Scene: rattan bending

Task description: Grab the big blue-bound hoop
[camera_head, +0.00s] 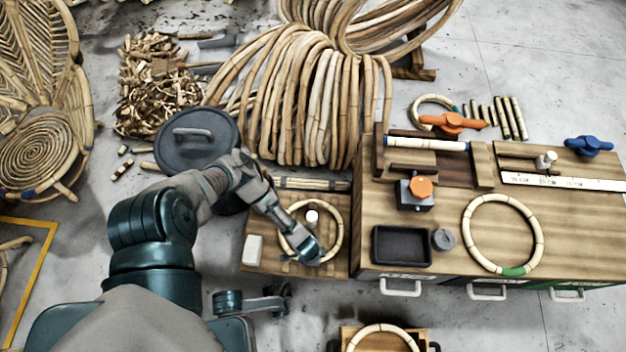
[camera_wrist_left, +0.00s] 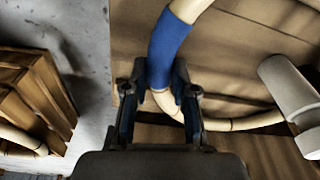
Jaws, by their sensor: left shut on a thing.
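The big hoop (camera_head: 341,232) is a pale rattan ring on a low wooden board beside the workbench. Its blue binding (camera_wrist_left: 168,48) shows in the left wrist view, running up from between my fingers. My left gripper (camera_head: 310,253) reaches down to the near side of the hoop. In the left wrist view its two fingers (camera_wrist_left: 158,85) are on either side of the rod at the lower end of the blue binding, shut on it. In the head view the gripper hides the binding. My right gripper is not in view.
A white cylinder (camera_head: 312,216) stands inside the hoop, and a white block (camera_head: 253,249) is at left. The workbench (camera_head: 450,215) holds a green-bound hoop (camera_head: 467,236), black tray (camera_head: 374,246) and clamps. Another hoop (camera_head: 382,328) lies in a crate below. Rattan coils (camera_head: 310,95) are behind.

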